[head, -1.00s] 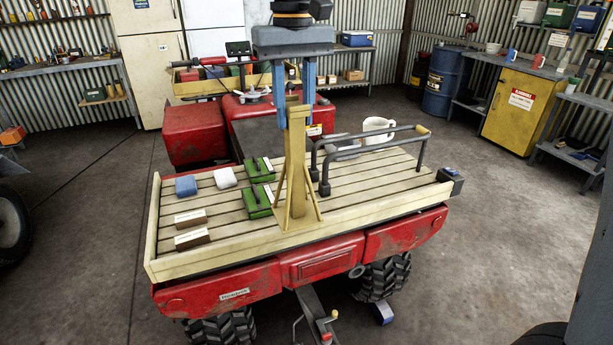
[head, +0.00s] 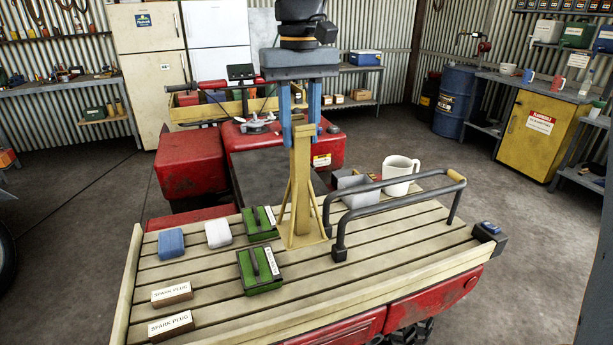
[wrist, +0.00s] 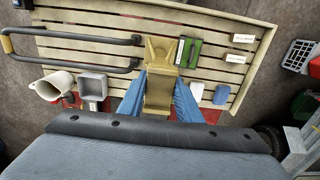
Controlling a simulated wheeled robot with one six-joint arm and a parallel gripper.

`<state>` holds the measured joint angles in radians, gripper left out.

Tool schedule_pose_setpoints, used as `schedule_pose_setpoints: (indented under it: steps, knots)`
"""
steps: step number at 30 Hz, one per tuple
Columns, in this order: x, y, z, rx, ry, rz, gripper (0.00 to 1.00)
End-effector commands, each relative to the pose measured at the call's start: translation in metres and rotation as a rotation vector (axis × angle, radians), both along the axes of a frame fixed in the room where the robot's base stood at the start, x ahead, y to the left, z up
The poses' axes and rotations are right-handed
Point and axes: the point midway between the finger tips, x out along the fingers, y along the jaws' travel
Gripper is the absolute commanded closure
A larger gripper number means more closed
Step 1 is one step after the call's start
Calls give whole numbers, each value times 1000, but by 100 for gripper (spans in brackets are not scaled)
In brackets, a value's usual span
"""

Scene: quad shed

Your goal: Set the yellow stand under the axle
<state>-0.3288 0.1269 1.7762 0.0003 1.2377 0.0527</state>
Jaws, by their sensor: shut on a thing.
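The yellow stand (head: 301,190) is upright over the slatted bed of the red quad, its splayed legs close to the boards. I cannot tell whether its feet touch them. My gripper (head: 300,133) has blue fingers on both sides of the stand's upper post and is shut on it. In the wrist view the stand (wrist: 160,80) sits between the two blue fingers (wrist: 159,100). The axle is not visible; the bed and red bodywork hide it.
Two green boxes (head: 262,270) lie left of the stand, with spark plug boxes (head: 171,294), a blue bundle (head: 171,243) and a white one (head: 218,234). A dark rail (head: 395,215), grey box (head: 358,190) and white mug (head: 400,175) are right. Open floor (head: 530,240) lies at right.

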Motion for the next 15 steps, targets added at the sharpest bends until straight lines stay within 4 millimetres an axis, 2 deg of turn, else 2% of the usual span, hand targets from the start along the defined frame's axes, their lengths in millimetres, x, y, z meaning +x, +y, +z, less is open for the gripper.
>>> schedule_pose_setpoints:
  steps: [9, 15]
  knots:
    - [-1, 1, -43, 0, 1, 2, 100]
    - [0, 2, -58, 1, -2, 4, 100]
